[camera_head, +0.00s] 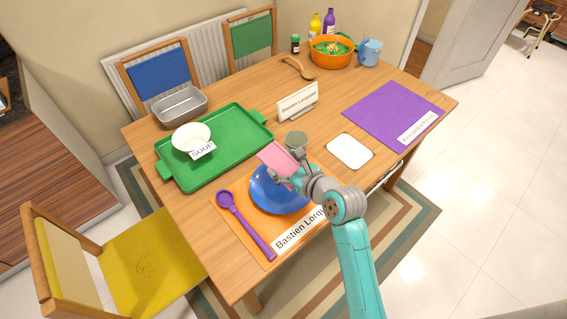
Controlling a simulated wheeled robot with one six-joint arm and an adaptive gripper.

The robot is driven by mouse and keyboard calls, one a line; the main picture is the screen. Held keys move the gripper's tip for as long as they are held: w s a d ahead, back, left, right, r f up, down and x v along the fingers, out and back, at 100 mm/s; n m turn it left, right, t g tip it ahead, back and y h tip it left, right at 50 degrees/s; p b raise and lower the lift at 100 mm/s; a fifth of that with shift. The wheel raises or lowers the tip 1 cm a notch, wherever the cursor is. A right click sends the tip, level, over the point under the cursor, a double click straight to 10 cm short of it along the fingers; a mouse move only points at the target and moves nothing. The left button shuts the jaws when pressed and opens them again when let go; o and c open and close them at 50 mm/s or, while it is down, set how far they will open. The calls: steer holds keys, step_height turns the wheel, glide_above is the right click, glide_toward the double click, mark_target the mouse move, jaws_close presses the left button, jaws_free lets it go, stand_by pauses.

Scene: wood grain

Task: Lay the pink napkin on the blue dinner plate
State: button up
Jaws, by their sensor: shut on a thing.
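The pink napkin (277,157) is a flat folded piece held in my gripper (287,178). My gripper is shut on it, above the far side of the blue dinner plate (268,197). The plate lies on an orange placemat (232,220) at the table's near edge. My gripper and arm hide the plate's right part. I cannot tell whether the napkin touches the plate.
A purple spoon (245,223) lies left of the plate. A green tray (233,142) with a white bowl (191,137) and a round greenish item (296,139) are beyond it. A white square (349,151) and purple placemat (380,112) lie right. A name card (297,102) stands mid-table.

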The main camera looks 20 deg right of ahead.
steer(key=shift+f, duration=3.45)
steer(key=shift+f, duration=0.75)
steer(key=o, duration=1.5)
steer(key=shift+o, duration=0.2)
steer(key=shift+d, duration=0.1)
steer(key=v, duration=1.2)
